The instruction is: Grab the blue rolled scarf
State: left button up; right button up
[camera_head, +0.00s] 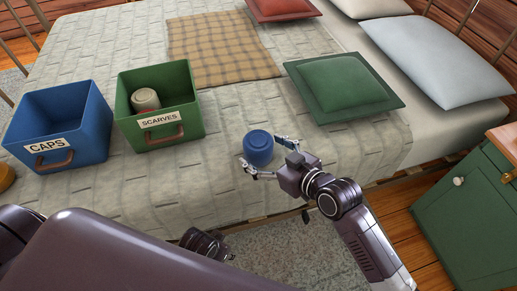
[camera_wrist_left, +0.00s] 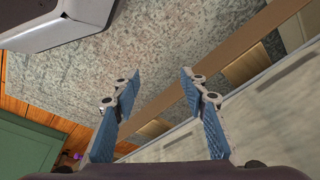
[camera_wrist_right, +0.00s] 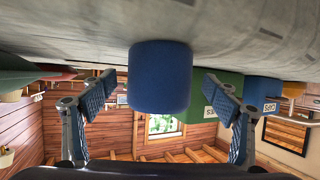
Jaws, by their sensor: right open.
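The blue rolled scarf (camera_head: 258,148) stands on the bed near its front edge. My right gripper (camera_head: 265,157) is open around it, with one finger on the far side and one on the near side. In the right wrist view the scarf (camera_wrist_right: 160,76) shows between the two spread fingers, with gaps on both sides. My left gripper (camera_wrist_left: 161,78) is open and empty in its wrist view, over the rug and the bed's edge. In the head view it is mostly hidden by my arm.
A green cushion (camera_head: 345,84) lies beyond the scarf. A green cabinet (camera_head: 465,215) stands at the right. Bed between box and scarf is clear.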

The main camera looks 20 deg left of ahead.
jog(key=shift+x, duration=1.2)
jog(key=c, duration=1.2)
pick_arm(q)
jog(key=shift+w+r, duration=0.3)
jog(key=shift+r, duration=0.6)
pick_arm(e)
jog(key=shift+c, duration=0.6)
jog(key=shift+r, duration=0.1)
